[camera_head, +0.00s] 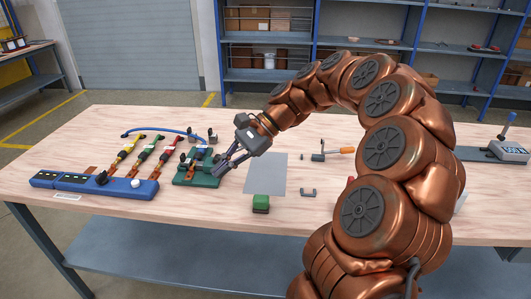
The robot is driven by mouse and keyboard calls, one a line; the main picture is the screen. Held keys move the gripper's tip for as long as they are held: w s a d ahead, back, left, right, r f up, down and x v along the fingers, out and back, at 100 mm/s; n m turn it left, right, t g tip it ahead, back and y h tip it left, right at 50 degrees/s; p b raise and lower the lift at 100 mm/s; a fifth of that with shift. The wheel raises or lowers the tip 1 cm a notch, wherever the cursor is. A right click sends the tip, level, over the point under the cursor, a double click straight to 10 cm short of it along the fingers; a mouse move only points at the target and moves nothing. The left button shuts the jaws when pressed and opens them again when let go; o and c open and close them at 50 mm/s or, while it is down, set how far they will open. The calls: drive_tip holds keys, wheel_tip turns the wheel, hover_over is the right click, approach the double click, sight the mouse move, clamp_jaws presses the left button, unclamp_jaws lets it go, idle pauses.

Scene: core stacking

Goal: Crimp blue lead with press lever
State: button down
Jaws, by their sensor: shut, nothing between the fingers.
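The blue lead (160,129) arcs along the back left of the table. Its right end reaches toward small grey clamp parts above the green-based press (205,181). The press stands left of the table's middle, with dark and copper-coloured parts on its base. My gripper (218,171) comes down from the right over the right side of the press. Its fingers are shut and hold nothing that I can see. The fingers partly hide the press, and I cannot make out its lever or whether they touch it.
A grey mat (266,175), a green block (261,204) and an orange-handled tool (339,151) lie to the right.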

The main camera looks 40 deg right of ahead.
drive_tip(key=w+d+f+m+t+b, duration=0.1)
drive_tip(key=d+f+m+t, duration=0.25)
drive_tip(key=d, duration=0.55)
drive_tip(key=w+d+f+m+t+b, duration=0.1)
drive_tip(key=d+f+m+t, duration=0.1)
drive_tip(key=d+m, duration=0.5)
drive_tip(key=d+f+m+t+b, duration=0.1)
drive_tip(key=d+f+m+t, duration=0.15)
drive_tip(key=d, duration=0.95)
drive_tip(key=shift+n, duration=0.4)
drive_tip(key=x, duration=0.3)
drive_tip(key=p+x, duration=0.1)
drive_tip(key=x, duration=0.6)
drive_tip(key=shift+a+r, duration=0.25)
drive_tip(key=shift+r, duration=0.1)
drive_tip(key=shift+w+a+r+p, duration=0.2)
drive_tip(key=shift+w+a+r, duration=0.1)
drive_tip(key=shift+r, duration=0.25)
drive_tip(key=shift+w+a+r+p, duration=0.2)
drive_tip(key=shift+w+a+r, duration=0.05)
drive_tip(key=shift+r, duration=0.3)
drive_tip(key=shift+w+a+r+p, duration=0.2)
drive_tip(key=shift+w+a+r, duration=0.1)
drive_tip(key=shift+r, duration=0.25)
drive_tip(key=shift+r, duration=0.1)
